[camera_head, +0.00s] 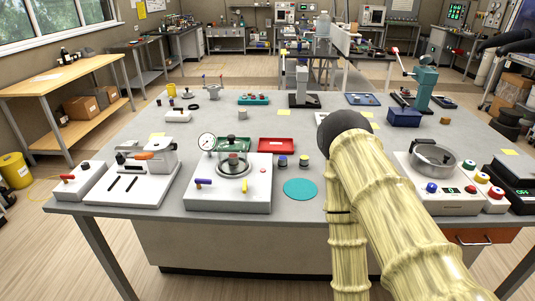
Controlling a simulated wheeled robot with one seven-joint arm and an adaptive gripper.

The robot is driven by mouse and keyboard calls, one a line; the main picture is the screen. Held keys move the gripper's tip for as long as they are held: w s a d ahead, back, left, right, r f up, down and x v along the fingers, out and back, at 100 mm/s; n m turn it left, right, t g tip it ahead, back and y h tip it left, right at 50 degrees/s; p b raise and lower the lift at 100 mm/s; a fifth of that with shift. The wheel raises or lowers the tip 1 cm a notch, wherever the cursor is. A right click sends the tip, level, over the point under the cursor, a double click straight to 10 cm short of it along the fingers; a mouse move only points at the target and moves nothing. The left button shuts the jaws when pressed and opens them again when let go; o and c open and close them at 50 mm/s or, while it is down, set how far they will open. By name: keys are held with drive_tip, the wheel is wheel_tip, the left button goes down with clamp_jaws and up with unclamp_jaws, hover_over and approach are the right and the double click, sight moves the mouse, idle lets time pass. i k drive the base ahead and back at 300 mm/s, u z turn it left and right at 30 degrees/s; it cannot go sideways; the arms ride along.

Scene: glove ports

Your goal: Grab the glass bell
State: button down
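The glass bell (232,165) is a small clear dome with a dark knob on top. It stands upright on the round plate of a white apparatus (228,200) at the front of the grey table, left of the middle. A dark red shape shows through the glass, too small to make out. My arm, in a pale yellow ribbed sleeve, rises from the lower right and ends in a dark rounded part to the right of the bell, clear of it. No gripper fingers show.
A pressure gauge (207,142) stands just behind and left of the bell. Green and red trays (276,145) lie behind it. A turquoise disc (300,188) and two small jars lie to its right. A white slotted device (135,183) is at left, a round-pan device (436,185) at right.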

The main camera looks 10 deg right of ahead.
sight(232, 152)
drive_tip(key=u, duration=0.4)
drive_tip(key=k, duration=0.5)
drive_tip(key=u, duration=0.45)
drive_tip(key=i, duration=1.1)
drive_tip(key=z, duration=0.7)
